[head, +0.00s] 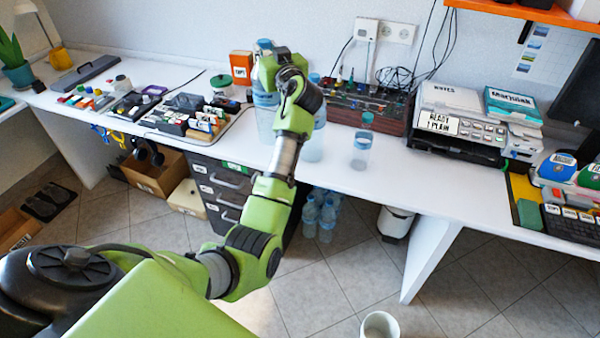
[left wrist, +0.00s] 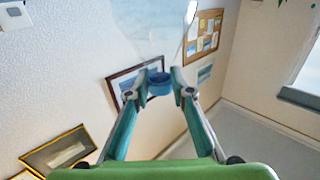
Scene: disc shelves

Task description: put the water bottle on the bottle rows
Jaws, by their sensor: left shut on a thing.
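My right gripper is not in view.

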